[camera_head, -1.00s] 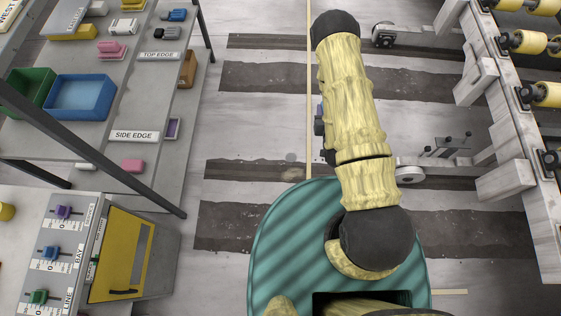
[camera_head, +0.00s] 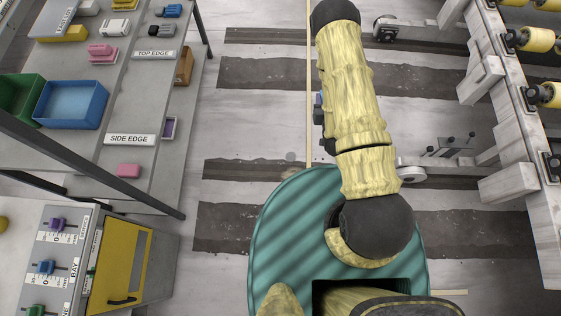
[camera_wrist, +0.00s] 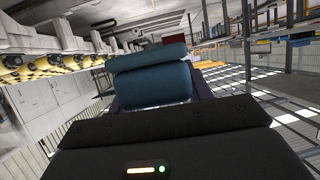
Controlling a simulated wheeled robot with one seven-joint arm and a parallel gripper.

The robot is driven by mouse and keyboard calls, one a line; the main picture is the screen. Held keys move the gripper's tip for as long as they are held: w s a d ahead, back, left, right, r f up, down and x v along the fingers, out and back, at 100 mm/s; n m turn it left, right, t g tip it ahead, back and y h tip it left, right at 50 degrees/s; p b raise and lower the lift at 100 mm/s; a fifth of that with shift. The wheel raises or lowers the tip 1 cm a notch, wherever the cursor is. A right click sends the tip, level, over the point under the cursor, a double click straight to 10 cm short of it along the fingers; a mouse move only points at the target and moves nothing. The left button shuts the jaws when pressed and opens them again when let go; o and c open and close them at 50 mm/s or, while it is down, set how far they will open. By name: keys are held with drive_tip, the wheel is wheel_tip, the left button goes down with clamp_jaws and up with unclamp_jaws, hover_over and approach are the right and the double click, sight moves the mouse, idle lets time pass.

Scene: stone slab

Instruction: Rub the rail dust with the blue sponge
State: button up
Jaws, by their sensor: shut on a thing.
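In the wrist view a blue sponge (camera_wrist: 155,85) sits between the fingers of my gripper (camera_wrist: 152,97). The gripper is shut on it. The sponge looks like a dark teal-blue block with a second rounded blue piece or edge behind it. In the head view my arm stretches forward, and its far end hides the gripper and sponge. I cannot make out the rail dust in either view.
A roller frame (camera_head: 519,180) with yellow rollers (camera_head: 535,40) runs along the right. At left stands a grey shelf (camera_head: 60,150) with a blue bin (camera_head: 70,104) and a green bin (camera_head: 22,98). A slider box (camera_head: 125,262) is below it. Floor between is mostly clear.

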drive_tip(key=w+a+f+n+g+y+b, duration=0.1)
drive_tip(key=a+f+n+g+y+b, duration=0.2)
drive_tip(key=f+b, duration=1.9)
drive_tip(key=w+a+f+n+g+y+b, duration=0.2)
drive_tip(key=a+f+n+y+b, duration=0.3)
drive_tip(key=f+b, duration=1.8)
drive_tip(key=w+a+f+n+g+y+b, duration=0.1)
drive_tip(key=a+f+n+g+y+b, duration=0.2)
drive_tip(key=f+b, duration=2)
drive_tip(key=a+f+n+y, duration=0.1)
drive_tip(key=a+f, duration=0.3)
drive_tip(key=f, duration=1.2)
drive_tip(key=shift+w+a+f+n+g, duration=0.15)
drive_tip(key=shift+a+f+n+g, duration=0.2)
drive_tip(key=shift+n, duration=0.55)
drive_tip(key=shift+b, duration=0.3)
drive_tip(key=shift+f+b, duration=2.5)
drive_tip(key=shift+f, duration=0.45)
drive_tip(key=shift+f+b, duration=0.35)
drive_tip(key=shift+f, duration=0.15)
drive_tip(key=shift+d+r, duration=0.15)
drive_tip(key=shift+d, duration=1.6)
